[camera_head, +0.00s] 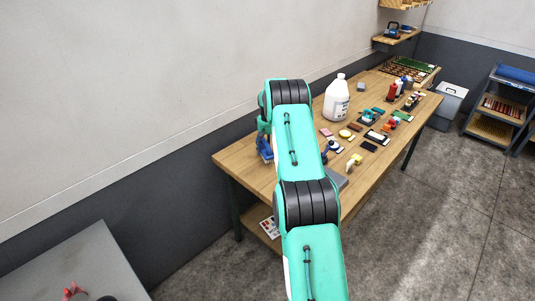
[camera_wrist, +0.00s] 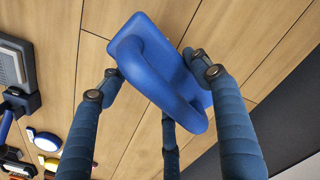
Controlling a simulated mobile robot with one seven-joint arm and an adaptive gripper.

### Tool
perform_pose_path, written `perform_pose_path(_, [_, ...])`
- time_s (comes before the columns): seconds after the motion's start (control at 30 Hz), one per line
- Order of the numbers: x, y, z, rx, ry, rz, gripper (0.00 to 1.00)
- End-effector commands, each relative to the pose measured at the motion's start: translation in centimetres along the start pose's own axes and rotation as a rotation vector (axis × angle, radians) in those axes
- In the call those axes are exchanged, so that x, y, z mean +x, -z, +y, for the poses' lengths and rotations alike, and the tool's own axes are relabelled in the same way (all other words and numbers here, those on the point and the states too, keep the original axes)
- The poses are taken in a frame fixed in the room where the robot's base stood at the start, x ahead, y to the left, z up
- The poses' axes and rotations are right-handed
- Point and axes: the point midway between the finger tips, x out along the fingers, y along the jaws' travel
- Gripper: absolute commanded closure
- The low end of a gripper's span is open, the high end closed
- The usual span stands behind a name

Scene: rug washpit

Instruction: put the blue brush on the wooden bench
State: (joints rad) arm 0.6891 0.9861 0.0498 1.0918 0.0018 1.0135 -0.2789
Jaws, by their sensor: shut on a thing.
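The blue brush (camera_wrist: 155,62), with a looped handle, is between the fingertips of my gripper (camera_wrist: 152,78) in the wrist view. My gripper is shut on it. In the head view, the blue brush (camera_head: 265,147) shows beside my arm at the left end of the wooden bench (camera_head: 233,160). My arm hides most of my gripper there. I cannot tell whether the brush touches the bench top.
The bench's near left end is mostly clear. A grey table (camera_head: 75,265) stands at the lower left. The wall runs along the bench's back.

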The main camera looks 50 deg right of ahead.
Motion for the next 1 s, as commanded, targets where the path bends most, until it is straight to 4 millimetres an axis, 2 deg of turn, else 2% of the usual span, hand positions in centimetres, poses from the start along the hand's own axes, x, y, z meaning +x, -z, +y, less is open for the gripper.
perform_pose_path(0.2, [2.4, 0.0, 0.0, 0.000, 0.000, 0.000, 0.67])
perform_pose_path(0.7, [3.0, 0.0, 0.0, 0.000, 0.000, 0.000, 0.67])
perform_pose_path(0.73, [3.0, 0.0, 0.0, 0.000, 0.000, -0.001, 0.33])
perform_pose_path(0.8, [3.0, 0.0, 0.0, 0.000, 0.000, -0.001, 0.19])
perform_pose_path(1.0, [3.0, 0.0, 0.0, 0.000, 0.000, -0.001, 0.18])
